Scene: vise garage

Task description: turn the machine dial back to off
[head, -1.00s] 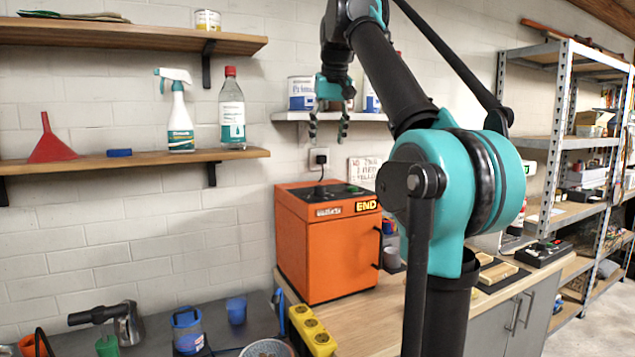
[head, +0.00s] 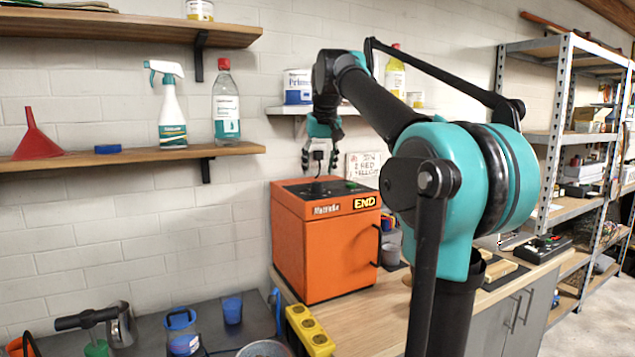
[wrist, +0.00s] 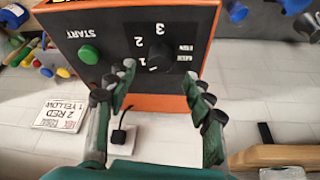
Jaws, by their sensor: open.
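The orange machine (head: 318,245) stands on the wooden bench, with a dark control panel on top. In the wrist view, the panel (wrist: 112,42) shows a green START button (wrist: 89,54) and the numbers 1, 2 and 3. A black dial (wrist: 160,61) sits by the numbers and blends into the panel. My gripper (head: 319,161) is open and empty, just above the panel's back part. In the wrist view its two fingers (wrist: 158,79) are spread, one to each side of the dial. Contact cannot be told.
A black plug and cord (wrist: 119,134) are on the wall behind the machine. A sign (head: 365,165) hangs to the right, below a shelf (head: 285,110) with cans. A wooden shelf (head: 130,158) is at the left.

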